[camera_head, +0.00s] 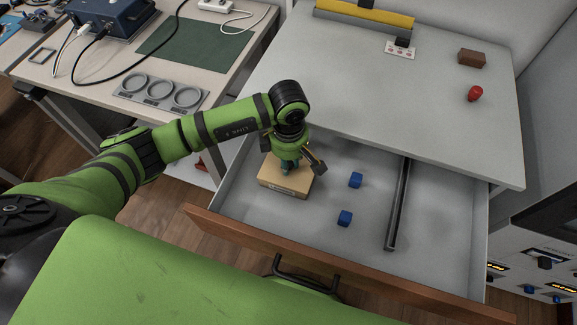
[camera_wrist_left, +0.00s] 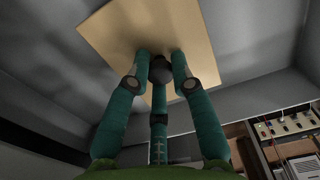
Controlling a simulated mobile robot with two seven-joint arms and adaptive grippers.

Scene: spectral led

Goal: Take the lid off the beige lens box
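The beige lens box (camera_head: 284,187) sits in the left part of the open drawer. Its flat, pale top also shows in the left wrist view (camera_wrist_left: 112,36). My left gripper (camera_head: 288,167) points down over the box, with its teal fingers at the middle of the top. In the left wrist view the fingertips (camera_wrist_left: 160,56) are close together against or just above the top. A dark round part sits between them, and I cannot tell whether it is a finger joint or a knob. Any grip on the lid is hidden. My right gripper is not in view.
Two blue cubes (camera_head: 355,180) (camera_head: 344,218) lie in the drawer right of the box, left of a dark divider bar (camera_head: 398,205). The drawer's wooden front (camera_head: 330,270) and the grey tabletop (camera_head: 360,95) bound the space. The drawer floor between cubes and bar is clear.

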